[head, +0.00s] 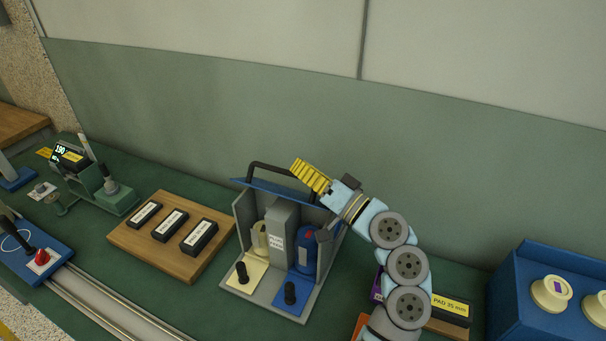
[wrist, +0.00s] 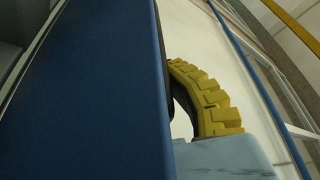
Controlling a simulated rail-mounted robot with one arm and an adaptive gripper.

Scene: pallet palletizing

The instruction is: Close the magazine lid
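The magazine is a grey box (head: 281,230) in the middle of the bench in the head view. Its front is open and shows a cream part on the left and a blue part on the right. Its blue lid (head: 262,188) shows as a thin strip along the top, with a black bar handle (head: 258,165) above it. My gripper (head: 308,175), with yellow ribbed fingers, is at the right end of the lid; contact cannot be made out. In the wrist view a large blue panel (wrist: 95,100), likely the lid, fills the left, beside a curved yellow finger (wrist: 208,100). The finger gap is hidden.
A wooden board (head: 145,238) with black labelled blocks lies left of the magazine. A green device with a display (head: 72,157) stands farther left. A blue box (head: 540,280) with cream round parts is at the right. The wall rises behind the bench.

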